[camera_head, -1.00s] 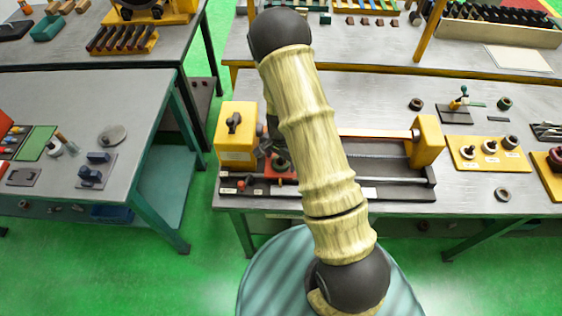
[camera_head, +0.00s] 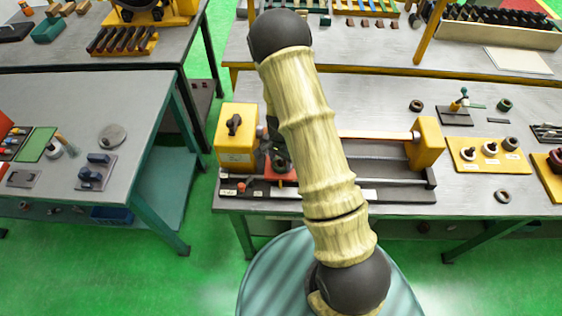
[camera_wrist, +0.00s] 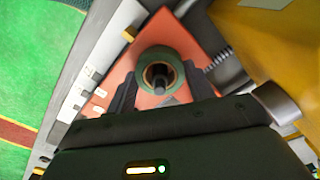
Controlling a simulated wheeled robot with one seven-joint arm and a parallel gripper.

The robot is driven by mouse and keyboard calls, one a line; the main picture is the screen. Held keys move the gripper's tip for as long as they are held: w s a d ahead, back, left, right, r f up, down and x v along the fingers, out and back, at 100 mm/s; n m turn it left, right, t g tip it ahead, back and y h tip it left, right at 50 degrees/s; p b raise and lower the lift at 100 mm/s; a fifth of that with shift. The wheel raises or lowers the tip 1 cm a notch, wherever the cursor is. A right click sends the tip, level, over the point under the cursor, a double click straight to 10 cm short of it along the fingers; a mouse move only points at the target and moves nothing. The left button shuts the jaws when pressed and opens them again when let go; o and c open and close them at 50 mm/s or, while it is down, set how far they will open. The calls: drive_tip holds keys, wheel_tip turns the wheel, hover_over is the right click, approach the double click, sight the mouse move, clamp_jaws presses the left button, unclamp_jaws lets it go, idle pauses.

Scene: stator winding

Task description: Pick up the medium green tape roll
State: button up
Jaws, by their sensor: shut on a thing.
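A green tape roll (camera_wrist: 143,62) with a brown inner ring sits between my gripper's two fingers (camera_wrist: 161,84) in the wrist view. My gripper is shut on this roll. A dark pin shows in the roll's hole. The roll is over a red-orange plate (camera_wrist: 182,42); whether it touches the plate or is lifted cannot be told. In the head view my gripper (camera_head: 280,160) is low over the same plate (camera_head: 286,178), partly hidden by my arm. Another green roll (camera_head: 505,104) lies on the bench at the right.
The plate belongs to a winding machine with yellow end blocks (camera_head: 237,138) (camera_head: 427,143) and a black base (camera_head: 400,190). A yellow board with several rolls (camera_head: 488,166) stands to the right. A loose dark ring (camera_head: 502,195) lies near the front edge.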

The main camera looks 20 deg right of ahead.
wheel_tip(320, 180, up, 10)
drive_tip(key=shift+f+b, duration=0.1)
drive_tip(key=shift+b, duration=1.1)
